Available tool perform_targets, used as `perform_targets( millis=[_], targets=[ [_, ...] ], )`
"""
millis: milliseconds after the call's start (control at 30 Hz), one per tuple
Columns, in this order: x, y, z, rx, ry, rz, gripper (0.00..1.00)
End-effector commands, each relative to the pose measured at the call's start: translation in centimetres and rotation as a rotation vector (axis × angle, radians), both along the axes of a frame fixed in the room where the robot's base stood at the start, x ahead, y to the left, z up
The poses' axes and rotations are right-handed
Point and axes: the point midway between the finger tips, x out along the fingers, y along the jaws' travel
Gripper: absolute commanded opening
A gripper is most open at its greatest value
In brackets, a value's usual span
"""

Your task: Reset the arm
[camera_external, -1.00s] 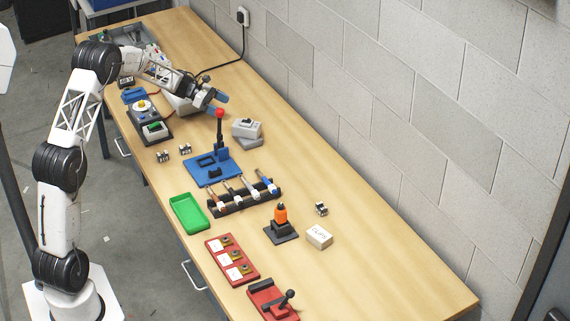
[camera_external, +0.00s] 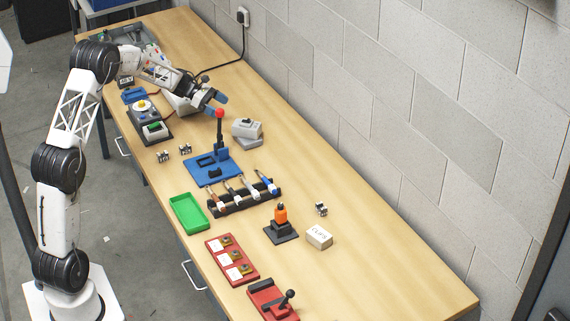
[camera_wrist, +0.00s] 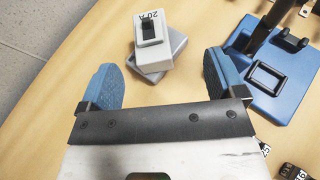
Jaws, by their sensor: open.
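My gripper (camera_external: 213,102) is above the bench, near the red-knobbed lever of the blue fixture in the external view. In the wrist view my gripper (camera_wrist: 162,82) shows two blue-padded fingers set wide apart, with nothing held between them.
The blue fixture (camera_external: 205,172) with its upright lever stands close to my gripper. A rack of screwdrivers (camera_external: 222,206), a green tray (camera_external: 187,212) and a red panel (camera_external: 222,245) lie nearer the front. The right side of the bench along the wall is mostly clear.

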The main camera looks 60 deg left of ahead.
Motion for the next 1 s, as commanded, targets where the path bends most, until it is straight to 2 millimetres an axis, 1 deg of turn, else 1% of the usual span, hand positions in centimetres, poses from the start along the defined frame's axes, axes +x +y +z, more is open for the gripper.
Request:
perform_targets(
  millis=[167,300,400,500,667,700,867,1000],
  targets=[
    [-2.7,-3.0,2.1,0.046,0.035,-0.122,0.89],
    [-6.0,-5.9,4.0,0.095,0.083,-0.253,0.89],
    [-8.3,-7.6,5.0,0.126,0.12,-0.339,0.89],
    [-10.2,-8.9,5.9,0.151,0.153,-0.408,0.89],
    [-13.1,-10.5,7.1,0.186,0.201,-0.5,0.89],
    [-13.1,-11.4,7.4,0.204,0.192,-0.513,0.89],
    [-13.9,-14.5,8.8,0.277,0.163,-0.571,0.89],
    [-15.0,-17.8,10.0,0.354,0.133,-0.639,0.89]
  ],
)
